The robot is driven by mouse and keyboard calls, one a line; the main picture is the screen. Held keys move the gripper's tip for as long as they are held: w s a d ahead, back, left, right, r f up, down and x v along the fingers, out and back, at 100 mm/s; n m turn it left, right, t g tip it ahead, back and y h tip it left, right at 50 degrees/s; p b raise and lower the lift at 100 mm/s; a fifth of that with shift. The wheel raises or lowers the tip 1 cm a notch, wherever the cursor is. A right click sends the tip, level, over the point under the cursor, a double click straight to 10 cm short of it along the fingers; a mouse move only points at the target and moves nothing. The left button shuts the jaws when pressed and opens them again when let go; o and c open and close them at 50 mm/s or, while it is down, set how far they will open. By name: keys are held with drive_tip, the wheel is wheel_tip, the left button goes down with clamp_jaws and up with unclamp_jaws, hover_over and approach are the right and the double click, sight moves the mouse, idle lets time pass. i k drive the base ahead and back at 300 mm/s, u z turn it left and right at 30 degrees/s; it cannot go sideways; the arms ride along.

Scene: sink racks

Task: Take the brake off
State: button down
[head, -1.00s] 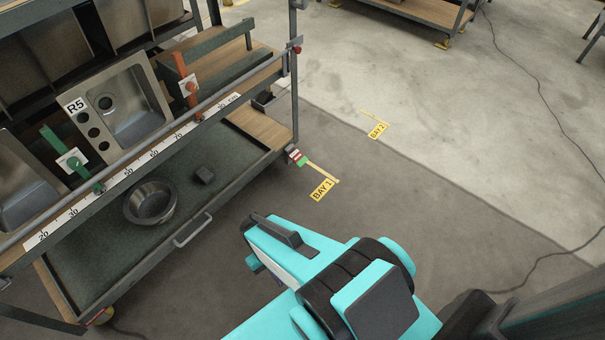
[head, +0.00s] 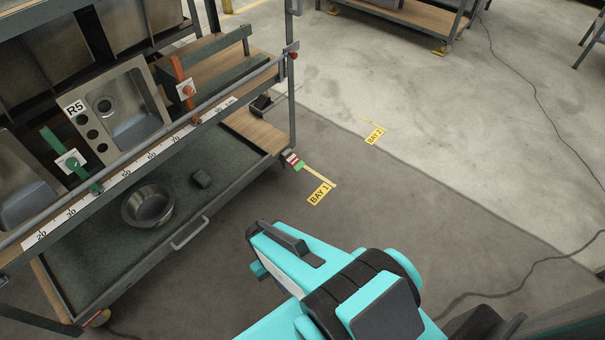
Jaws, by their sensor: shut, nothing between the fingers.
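The rack (head: 262,137) labelled R5 stands at the left in the head view. At its near right lower corner, by the floor, is a small block striped red, white and green (head: 293,160). It looks like the brake pedal, but it is too small to tell its position. My gripper (head: 258,250), at the end of my turquoise arm, is low in the middle, right of the rack's tray and apart from the rack and the block. It appears shut and empty. Its fingertips are hard to make out.
A steel bowl (head: 148,204) and a dark block (head: 202,179) sit on the lower tray. A tray handle (head: 190,232) sticks out. Green (head: 72,161) and orange (head: 184,88) clamps are on the rail. Floor near the BAY 1 label (head: 319,193) is clear; a cable (head: 540,262) lies right.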

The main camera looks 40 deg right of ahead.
sight(292, 160)
drive_tip(key=z, duration=0.05)
drive_tip(key=i, duration=0.95)
